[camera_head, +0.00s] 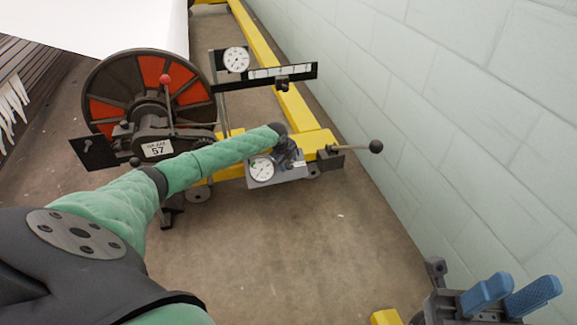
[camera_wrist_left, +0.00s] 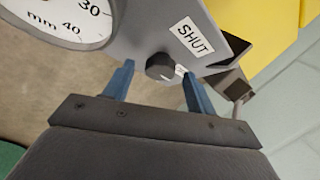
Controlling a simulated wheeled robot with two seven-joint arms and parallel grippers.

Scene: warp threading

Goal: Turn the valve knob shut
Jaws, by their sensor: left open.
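The dark valve knob (camera_wrist_left: 160,66) sits on a grey valve box (camera_wrist_left: 140,25) beside a white label reading SHUT (camera_wrist_left: 190,38) in the left wrist view. My left gripper (camera_wrist_left: 158,73) is open, with one blue finger on each side of the knob. I cannot tell whether the fingers touch it. In the head view the left gripper (camera_head: 290,150) is over the grey box (camera_head: 278,180), and the knob is hidden. My right gripper (camera_head: 512,292) is at the lower right, its blue fingers apart and empty, far from the box.
A round dial (camera_head: 261,169) is on the box. A red and black reel (camera_head: 140,90) stands behind my left arm. A lever with a dark ball (camera_head: 376,146) sticks out to the right. A yellow rail (camera_head: 265,50) runs along the pale block wall (camera_head: 440,90). The floor in front is clear.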

